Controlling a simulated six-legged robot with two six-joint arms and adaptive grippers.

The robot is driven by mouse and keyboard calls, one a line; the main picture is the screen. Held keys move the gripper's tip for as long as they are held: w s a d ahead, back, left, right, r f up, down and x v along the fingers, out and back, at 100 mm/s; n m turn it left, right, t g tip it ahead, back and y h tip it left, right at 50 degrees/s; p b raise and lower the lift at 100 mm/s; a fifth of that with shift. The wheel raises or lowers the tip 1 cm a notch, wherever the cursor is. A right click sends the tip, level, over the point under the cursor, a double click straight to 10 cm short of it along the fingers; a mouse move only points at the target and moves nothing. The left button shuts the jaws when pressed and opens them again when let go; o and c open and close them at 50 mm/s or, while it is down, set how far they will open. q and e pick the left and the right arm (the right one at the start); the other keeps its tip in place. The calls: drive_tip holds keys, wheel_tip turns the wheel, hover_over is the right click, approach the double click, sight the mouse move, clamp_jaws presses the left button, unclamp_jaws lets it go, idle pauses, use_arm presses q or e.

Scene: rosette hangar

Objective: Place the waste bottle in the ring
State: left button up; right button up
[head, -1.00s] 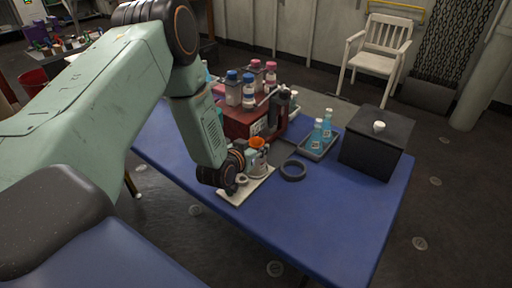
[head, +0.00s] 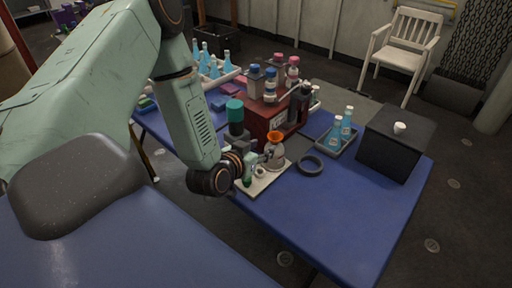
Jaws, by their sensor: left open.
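A dark bottle (head: 300,104) stands upright at the right side of the red box; it looks like the waste bottle, but I cannot read a label. The dark ring (head: 310,165) lies flat and empty on the blue table, right of the white board. My left gripper (head: 264,157) is low over the white board (head: 262,182), left of the ring and beside an orange-topped flask (head: 275,153). Its jaws are open, and it is apart from the dark bottle. Its fingers are small and partly mixed with the items on the board. My right gripper is out of view.
The red box (head: 270,118) carries several bottles. A teal-capped dark bottle (head: 236,115) stands close behind my left arm. A tray with blue bottles (head: 337,137) and a black box (head: 391,143) stand at right. The table front (head: 325,215) is clear.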

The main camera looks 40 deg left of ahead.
use_arm(q)
drive_tip(key=s+d+f+g, duration=0.1)
drive_tip(key=s+d+f, duration=0.1)
drive_tip(key=s+d+f+g+h, duration=0.1)
drive_tip(key=s+d+f, duration=0.1)
drive_tip(key=s, duration=0.1)
drive_tip(key=s+d+f+m+g+h, duration=0.1)
drive_tip(key=s+d+f, duration=0.1)
drive_tip(key=s, duration=0.1)
drive_tip(key=shift+s+d+f+g, duration=0.1)
drive_tip(key=shift+d+g, duration=0.15)
drive_tip(key=shift+g, duration=0.15)
drive_tip(key=s+d+f+g, duration=0.2)
drive_tip(key=s+g, duration=0.1)
drive_tip(key=s, duration=0.4)
drive_tip(key=s+d+f+g, duration=0.2)
drive_tip(key=s+f+g, duration=0.1)
drive_tip(key=s, duration=0.5)
drive_tip(key=s+d+f+g, duration=0.1)
drive_tip(key=s+f+g, duration=0.1)
drive_tip(key=s, duration=0.6)
drive_tip(key=shift+d+f+g, duration=0.25)
drive_tip(key=shift+d+g, duration=0.15)
drive_tip(key=shift+g, duration=0.4)
